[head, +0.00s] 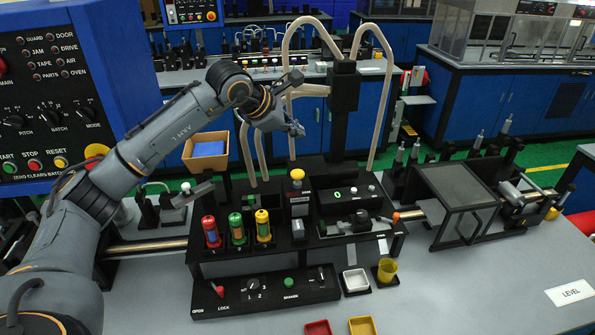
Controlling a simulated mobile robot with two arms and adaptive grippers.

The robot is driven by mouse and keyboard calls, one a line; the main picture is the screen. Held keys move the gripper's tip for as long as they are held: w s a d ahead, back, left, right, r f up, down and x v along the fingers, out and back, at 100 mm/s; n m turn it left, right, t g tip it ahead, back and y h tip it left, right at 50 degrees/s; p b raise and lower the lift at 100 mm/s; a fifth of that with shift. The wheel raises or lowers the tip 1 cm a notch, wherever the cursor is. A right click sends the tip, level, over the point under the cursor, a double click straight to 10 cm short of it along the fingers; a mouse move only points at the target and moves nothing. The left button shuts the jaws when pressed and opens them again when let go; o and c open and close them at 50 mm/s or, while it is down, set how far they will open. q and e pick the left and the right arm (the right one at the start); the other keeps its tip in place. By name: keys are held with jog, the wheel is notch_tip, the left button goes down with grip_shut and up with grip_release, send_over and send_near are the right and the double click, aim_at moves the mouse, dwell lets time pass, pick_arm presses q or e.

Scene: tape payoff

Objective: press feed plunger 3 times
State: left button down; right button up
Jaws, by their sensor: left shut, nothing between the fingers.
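A yellow-capped knob (297,174), which looks like the feed plunger, stands upright on a small dark block in the middle of the black machine (215,262). I cannot read a label that confirms it. A small display (338,193) to its right shows a green figure that looks like 0. My left gripper (298,130) is shut and empty. In the picture it is above the yellow knob, with a visible gap between them. My right gripper is not in view.
Red, green and yellow-topped cylinders (237,228) stand left of the knob. Beige hoses (292,110) arch behind my gripper around a dark column (343,110). A clear-covered frame (458,195) stands at right.

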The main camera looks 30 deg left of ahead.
aim_at(295, 173)
pick_arm(q)
notch_tip(295, 173, down, 8)
jog(key=b, duration=0.5)
jog(key=shift+w+a, duration=0.1)
jog(key=shift+w, duration=0.05)
jog(key=shift+f, duration=0.35)
jog(key=shift+f+b, duration=0.15)
jog(key=shift+b, duration=0.2)
dwell(0.5)
jog(key=shift+f+b, duration=0.4)
jog(key=shift+b, duration=0.1)
